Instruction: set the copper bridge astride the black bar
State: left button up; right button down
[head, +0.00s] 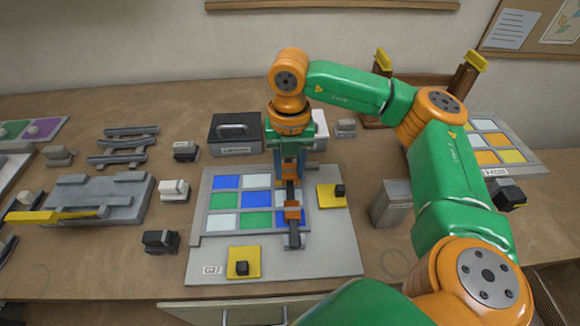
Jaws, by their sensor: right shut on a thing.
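The copper bridge (292,211) shows as a small orange-brown piece over the right column of the coloured glass panel (225,199). My right gripper (289,190) points down and is shut on it; the fingertips and part of the bridge overlap in the picture. The black bar (294,238) shows as a dark narrow piece just in front of the bridge, near the panel's lower right. The rest of the bar is hidden behind the gripper and bridge. I cannot tell whether the bridge touches or straddles it. My left gripper is not in view.
Yellow squares with black knobs lie on the board at its front (243,268) and right (331,201). A dark lidded box (236,148) stands behind. A grey block (391,207) is right, a grey fixture (98,203) left. Several small blocks stand between.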

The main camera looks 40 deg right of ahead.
jog(key=shift+f, duration=0.1)
jog(key=shift+s+f+b, duration=0.1)
jog(key=shift+f+b, duration=0.35)
jog(key=shift+b, duration=0.1)
jog(key=shift+f+b, duration=0.3)
jog(key=shift+b, duration=0.05)
dwell(0.9)
jog(key=shift+f+b, duration=0.75)
jog(key=shift+f, duration=0.15)
jog(key=shift+c, duration=2.1)
grip_release()
jog(key=shift+r, duration=0.1)
notch_tip(320, 180, up, 7)
jog(key=p, duration=0.6)
